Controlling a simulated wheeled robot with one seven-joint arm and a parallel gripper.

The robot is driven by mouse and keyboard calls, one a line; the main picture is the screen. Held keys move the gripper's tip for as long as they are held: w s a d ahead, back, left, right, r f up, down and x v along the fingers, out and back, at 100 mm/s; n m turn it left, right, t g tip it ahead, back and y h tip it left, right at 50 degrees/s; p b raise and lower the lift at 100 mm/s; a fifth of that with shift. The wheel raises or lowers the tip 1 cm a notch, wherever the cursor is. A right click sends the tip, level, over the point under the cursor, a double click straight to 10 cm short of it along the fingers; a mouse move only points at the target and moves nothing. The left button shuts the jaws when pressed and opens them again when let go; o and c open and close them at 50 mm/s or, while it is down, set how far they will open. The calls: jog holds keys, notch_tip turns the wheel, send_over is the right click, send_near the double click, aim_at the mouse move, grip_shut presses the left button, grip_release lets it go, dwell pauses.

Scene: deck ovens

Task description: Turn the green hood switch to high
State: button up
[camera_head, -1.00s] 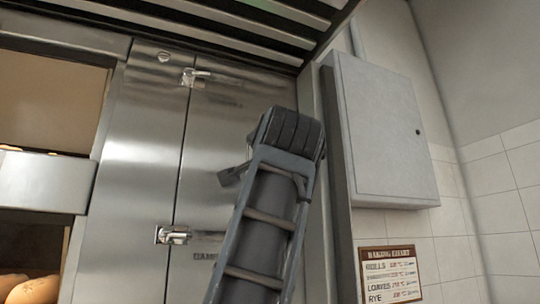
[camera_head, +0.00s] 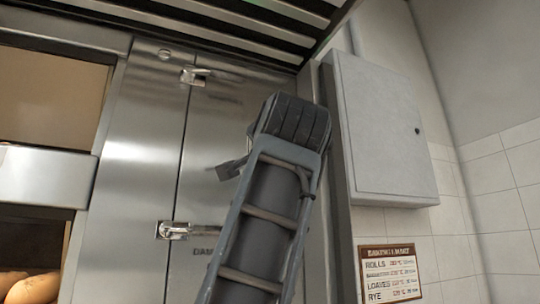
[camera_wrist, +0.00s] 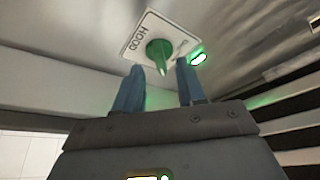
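The green hood switch (camera_wrist: 160,52) is a round knob with a pointer, set on a white plate (camera_wrist: 145,32) lettered HOOD. It shows in the wrist view, just beyond my gripper's tips. My gripper (camera_wrist: 159,68) has two blue fingers standing apart, one on each side of the knob's lower part. Nothing is held between them, and I cannot tell whether either touches the knob. A green light (camera_wrist: 198,58) glows beside the plate. In the head view my fingers and the switch are not visible.
Steel oven doors with latches (camera_head: 175,230) stand at the left, with bread (camera_head: 35,290) on a shelf beside them. A grey wall cabinet (camera_head: 385,130) and a baking chart (camera_head: 390,272) are at the right. The slatted hood (camera_head: 220,25) is overhead.

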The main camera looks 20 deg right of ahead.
jog(key=b+v, duration=0.1)
jog(key=v, duration=0.4)
jog(key=shift+s, duration=0.1)
dwell(0.5)
